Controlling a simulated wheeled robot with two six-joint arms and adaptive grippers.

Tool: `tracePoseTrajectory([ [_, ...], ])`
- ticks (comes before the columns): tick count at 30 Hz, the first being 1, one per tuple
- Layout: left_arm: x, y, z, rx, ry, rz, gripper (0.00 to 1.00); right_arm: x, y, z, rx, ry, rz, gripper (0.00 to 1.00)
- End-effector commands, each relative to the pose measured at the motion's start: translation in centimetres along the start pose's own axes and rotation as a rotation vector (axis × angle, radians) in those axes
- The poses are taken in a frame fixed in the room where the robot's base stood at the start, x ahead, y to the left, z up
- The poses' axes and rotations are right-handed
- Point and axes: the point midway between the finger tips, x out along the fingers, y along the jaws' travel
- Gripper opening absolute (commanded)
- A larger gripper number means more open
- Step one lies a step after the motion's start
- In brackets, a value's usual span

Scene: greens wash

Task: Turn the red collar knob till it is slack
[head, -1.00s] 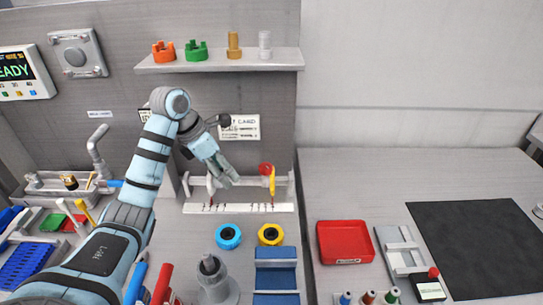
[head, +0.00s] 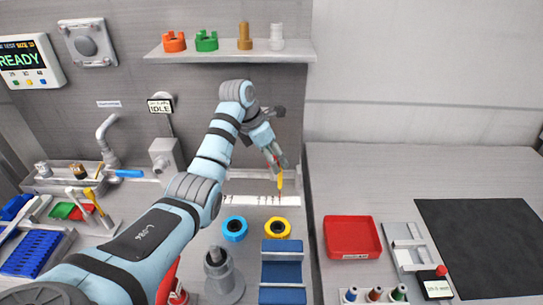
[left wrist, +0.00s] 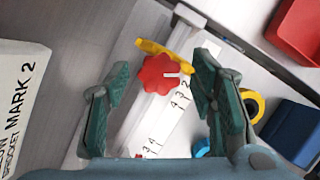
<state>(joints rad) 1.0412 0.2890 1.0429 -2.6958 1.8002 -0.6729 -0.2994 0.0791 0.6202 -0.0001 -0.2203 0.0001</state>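The red collar knob (left wrist: 160,77) is a lobed red wheel with a pale slot mark, beside a yellow pointer (left wrist: 150,46) on a white rail with a numbered scale (left wrist: 168,118). In the head view the yellow pointer (head: 280,180) shows below my left gripper (head: 276,158), which largely hides the knob. In the left wrist view my left gripper (left wrist: 161,66) is open, its green-padded fingers on either side of the knob. Gaps show between knob and fingers, so it is not gripped. My right gripper is in neither current view.
Blue (head: 235,229) and yellow (head: 277,228) rings, a grey post (head: 220,275) and a blue block (head: 282,270) stand in front of the rail. A shelf (head: 230,55) with several collars hangs above. A red tray (head: 352,237) lies right; bare counter lies behind it.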

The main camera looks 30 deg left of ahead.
Motion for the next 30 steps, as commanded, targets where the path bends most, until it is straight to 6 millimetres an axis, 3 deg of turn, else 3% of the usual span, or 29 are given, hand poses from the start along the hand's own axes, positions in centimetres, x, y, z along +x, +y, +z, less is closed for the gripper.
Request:
tracePoseTrajectory([
  [1, 0.0, 0.0, 0.0, 0.0, 0.0, 0.0, 0.39, 0.0, 0.0, 0.0, 0.0, 0.0, 0.0, 0.53],
  [6, 0.0, 0.0, 0.0, -0.001, 0.0, -0.001, 0.12, 0.0, 0.1, 0.0, -0.001, -0.001, 0.001, 0.53],
  [8, 0.0, 0.0, 0.0, -0.001, 0.0, -0.001, 0.05, 0.0, 0.1, 0.0, -0.001, 0.0, 0.001, 0.53],
  [14, -0.4, 0.1, 0.1, 0.138, 0.003, -0.063, 0.05, -2.0, 0.2, -0.1, -0.001, -0.001, 0.001, 0.53],
  [19, 0.0, 0.1, 0.0, 0.273, 0.001, -0.117, 0.05, -1.9, 0.3, -0.1, -0.001, -0.001, 0.002, 0.53],
  [26, 0.1, 0.1, 0.0, 0.28, 0.0, -0.118, 0.05, -1.8, 0.3, -0.1, -0.001, -0.001, 0.002, 0.53],
  [27, 0.1, 0.1, 0.0, 0.28, 0.0, -0.118, 0.36, -1.8, 0.3, -0.1, -0.001, -0.001, 0.002, 0.53],
  [30, 0.1, 0.1, 0.0, 0.279, 0.0, -0.117, 0.52, -1.8, 0.3, -0.1, -0.001, -0.001, 0.002, 0.53],
])
